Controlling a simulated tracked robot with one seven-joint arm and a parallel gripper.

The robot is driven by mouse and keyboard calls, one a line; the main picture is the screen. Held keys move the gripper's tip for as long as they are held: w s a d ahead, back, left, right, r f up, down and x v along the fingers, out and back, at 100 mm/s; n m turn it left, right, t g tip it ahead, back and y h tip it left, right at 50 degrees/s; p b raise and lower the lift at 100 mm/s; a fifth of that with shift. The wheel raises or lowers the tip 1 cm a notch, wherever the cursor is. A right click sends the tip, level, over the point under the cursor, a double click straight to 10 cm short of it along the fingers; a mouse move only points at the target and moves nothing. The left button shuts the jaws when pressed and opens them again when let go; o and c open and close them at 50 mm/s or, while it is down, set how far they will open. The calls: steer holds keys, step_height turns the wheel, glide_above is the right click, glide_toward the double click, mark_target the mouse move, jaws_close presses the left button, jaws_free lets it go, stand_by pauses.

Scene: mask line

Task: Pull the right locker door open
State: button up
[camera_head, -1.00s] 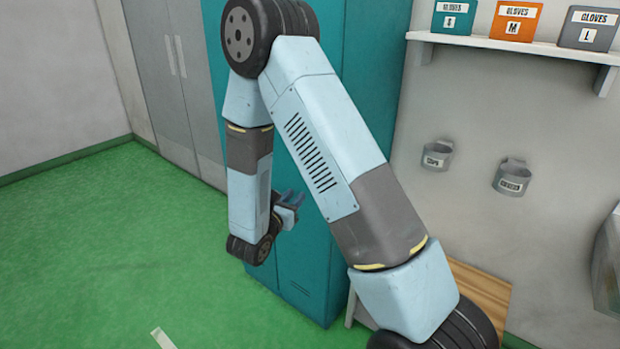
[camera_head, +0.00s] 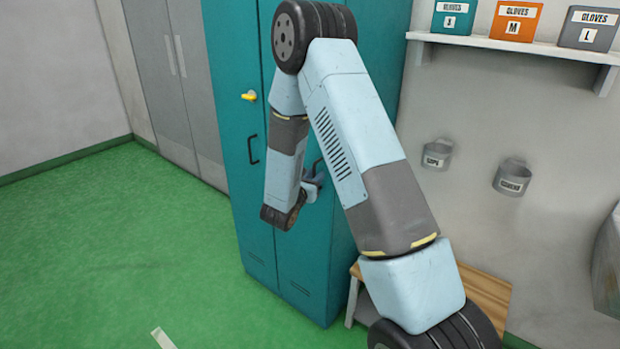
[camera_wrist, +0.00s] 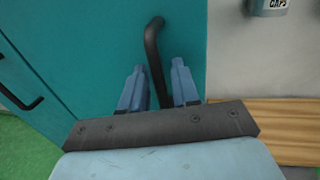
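The teal locker (camera_head: 234,148) stands against the wall behind my arm, with two doors that look shut. Its right door (camera_wrist: 105,38) fills the upper middle of the wrist view. The right door's black bar handle (camera_wrist: 153,45) runs down between the fingers of my gripper (camera_wrist: 160,85). The fingers are apart, one on each side of the handle, with a visible gap. In the head view my gripper (camera_head: 313,181) is in front of the right door, partly hidden by my forearm. The left door has a black handle (camera_head: 253,149), also seen in the wrist view (camera_wrist: 18,90).
A wooden bench (camera_head: 484,292) stands right of the locker. A shelf (camera_head: 515,46) with glove boxes and two wall cups (camera_head: 512,177) are on the right. Green floor (camera_head: 120,240) is clear at left.

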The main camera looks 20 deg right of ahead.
jaws_close()
stand_by(0.3)
